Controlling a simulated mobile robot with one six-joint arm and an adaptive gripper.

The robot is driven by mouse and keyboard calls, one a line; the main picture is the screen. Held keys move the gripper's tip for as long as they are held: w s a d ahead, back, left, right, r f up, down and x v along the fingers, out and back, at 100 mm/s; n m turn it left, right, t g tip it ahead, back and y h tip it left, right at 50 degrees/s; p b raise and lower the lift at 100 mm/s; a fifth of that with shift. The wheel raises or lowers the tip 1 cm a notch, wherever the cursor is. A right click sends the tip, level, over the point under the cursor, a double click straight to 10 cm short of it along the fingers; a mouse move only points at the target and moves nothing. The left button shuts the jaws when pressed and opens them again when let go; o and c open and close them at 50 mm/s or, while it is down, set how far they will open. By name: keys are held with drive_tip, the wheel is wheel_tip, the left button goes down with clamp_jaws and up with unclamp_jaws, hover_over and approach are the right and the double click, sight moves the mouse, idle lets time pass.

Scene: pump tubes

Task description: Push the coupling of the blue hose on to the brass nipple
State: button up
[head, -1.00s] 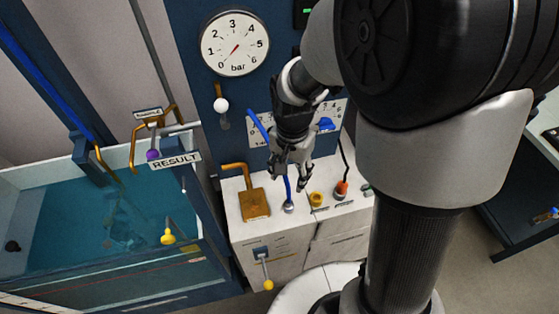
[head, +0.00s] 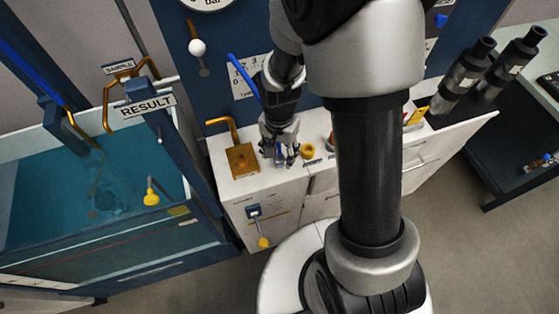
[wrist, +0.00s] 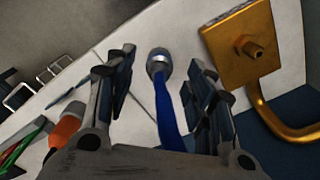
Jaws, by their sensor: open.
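The blue hose (head: 243,78) comes down from the upper left to my gripper (head: 280,158) at the white cabinet top. In the wrist view the hose (wrist: 166,112) runs between the open fingers of my gripper (wrist: 161,75). The fingers are on both sides of the hose with gaps. The fingers mostly hide the coupling in the head view. The brass nipple (wrist: 252,49) stands on a brass block (wrist: 226,51) to the right; in the head view this block (head: 243,158) is left of my gripper.
A yellow ring (head: 308,151) sits on the cabinet top right of my gripper. An orange fitting (wrist: 63,130) shows at left in the wrist view. A lever with a yellow knob (head: 263,242) is on the cabinet front. A water tank (head: 180,225) stands at left.

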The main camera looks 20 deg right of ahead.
sight(279, 158)
wheel_tip(279, 158, down, 4)
drive_tip(key=shift+r+b, duration=0.15)
drive_tip(key=shift+b, duration=0.45)
drive_tip(key=shift+r, duration=0.1)
drive_tip(key=shift+c, duration=0.6)
clamp_jaws()
